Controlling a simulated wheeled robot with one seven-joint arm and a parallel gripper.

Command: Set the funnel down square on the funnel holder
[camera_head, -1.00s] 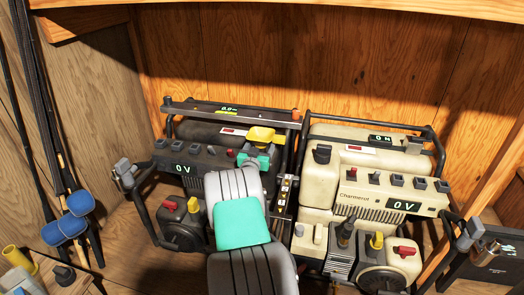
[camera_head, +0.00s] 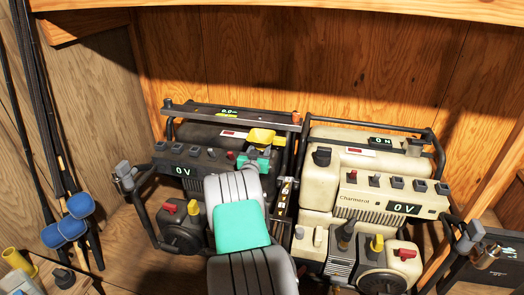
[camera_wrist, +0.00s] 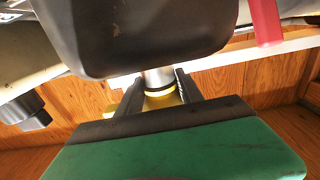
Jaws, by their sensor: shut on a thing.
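The yellow funnel (camera_head: 261,136) is held upright, wide mouth up, over the dark generator (camera_head: 205,133). My gripper (camera_head: 256,158) is shut on it just below the mouth. In the wrist view, my gripper's dark fingers (camera_wrist: 160,92) are on both sides of a yellow part of the funnel (camera_wrist: 165,100), next to a silver cylinder. The funnel's lower end is hidden behind my gripper and arm in the head view. I cannot make out the funnel holder for sure, or whether the funnel touches anything.
A cream generator (camera_head: 372,185) stands close at the right. A dark rail (camera_head: 235,115) runs behind the funnel. Fishing rods (camera_head: 38,110) with blue ends lean at the left. A yellow cylinder (camera_head: 12,257) stands at the lower left. The wooden back wall (camera_head: 300,50) is clear.

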